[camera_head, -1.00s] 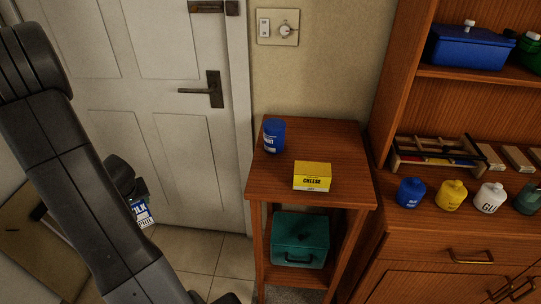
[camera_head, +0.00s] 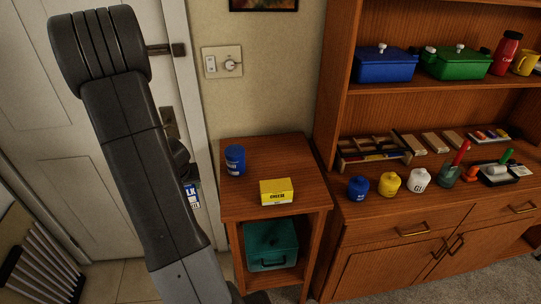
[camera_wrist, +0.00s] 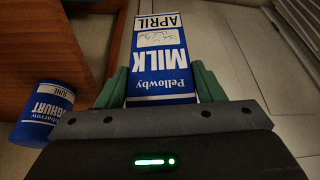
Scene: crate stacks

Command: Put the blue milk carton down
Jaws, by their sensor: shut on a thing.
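The blue and white milk carton (camera_wrist: 162,60) is between the fingers of my gripper (camera_wrist: 162,88) in the wrist view. The gripper is shut on it, with a green finger on each side. In the head view the carton (camera_head: 192,196) shows only in part, behind my arm and left of the small wooden side table (camera_head: 230,213). It is held in the air in front of the door. The gripper's fingers are hidden in the head view.
A blue yoghurt pot (camera_head: 235,160) and a yellow cheese box (camera_head: 276,191) stand on the side table. A wooden cabinet (camera_head: 345,245) with jars and pots stands to the right.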

